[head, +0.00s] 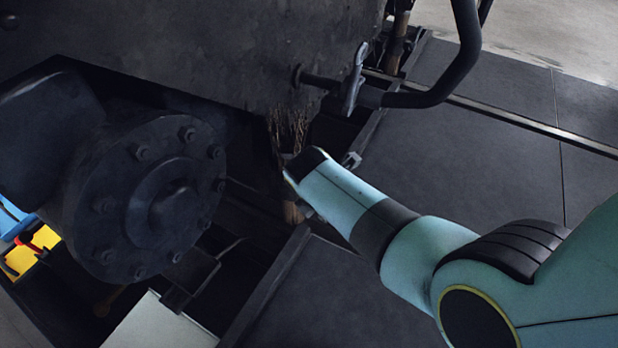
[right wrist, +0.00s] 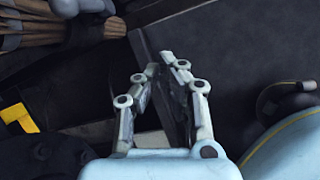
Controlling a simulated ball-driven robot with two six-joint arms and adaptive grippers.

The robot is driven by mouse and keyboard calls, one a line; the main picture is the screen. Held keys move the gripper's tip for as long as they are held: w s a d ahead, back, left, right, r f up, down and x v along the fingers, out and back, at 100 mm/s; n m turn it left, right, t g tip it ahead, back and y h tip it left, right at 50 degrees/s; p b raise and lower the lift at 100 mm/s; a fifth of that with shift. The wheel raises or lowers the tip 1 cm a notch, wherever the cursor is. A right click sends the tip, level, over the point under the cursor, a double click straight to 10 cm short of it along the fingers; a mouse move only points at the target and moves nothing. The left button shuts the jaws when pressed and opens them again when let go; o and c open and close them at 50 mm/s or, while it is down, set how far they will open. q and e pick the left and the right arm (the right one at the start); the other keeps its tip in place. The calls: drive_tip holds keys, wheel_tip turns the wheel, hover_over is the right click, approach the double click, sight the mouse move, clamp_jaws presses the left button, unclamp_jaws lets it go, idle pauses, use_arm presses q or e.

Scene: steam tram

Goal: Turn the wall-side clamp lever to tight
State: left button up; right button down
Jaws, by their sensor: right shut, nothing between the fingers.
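A grey metal lever (head: 354,80) with a flattened handle stands on a short rod at the lower edge of the dark tram body, beside a bent black pipe. It may be a clamp lever; I cannot tell if it is the wall-side one, or whether it is tight. My right arm reaches in from the right in the head view, its wrist below the lever and apart from it. In the right wrist view, my right gripper (right wrist: 154,68) is shut and empty, with no lever between its fingers. My left gripper is not in view.
A large bolted flange (head: 150,195) fills the left. Bristles (head: 290,128) hang beside my wrist; bundled wooden sticks (right wrist: 45,28) show in the wrist view. The bent black pipe (head: 450,75) overhangs at the upper right. Dark floor plates (head: 490,150) lie clear to the right.

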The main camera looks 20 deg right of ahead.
drive_tip(key=w+a+r+n, duration=0.3)
drive_tip(key=w+a+n, duration=0.1)
drive_tip(key=w+n, duration=0.15)
drive_tip(key=b+x, duration=1)
drive_tip(key=x, duration=0.1)
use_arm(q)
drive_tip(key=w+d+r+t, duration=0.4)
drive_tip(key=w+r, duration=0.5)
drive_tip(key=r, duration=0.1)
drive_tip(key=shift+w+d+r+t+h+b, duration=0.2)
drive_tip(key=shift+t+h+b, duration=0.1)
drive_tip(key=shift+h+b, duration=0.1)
use_arm(e)
drive_tip(key=shift+n, duration=0.25)
drive_tip(key=shift+w+d+r, duration=0.35)
drive_tip(key=shift+w+d, duration=0.2)
drive_tip(key=shift+w, duration=0.2)
drive_tip(key=shift+w+d+r, duration=0.4)
drive_tip(key=shift+w+d, duration=0.15)
drive_tip(key=shift+w, duration=0.25)
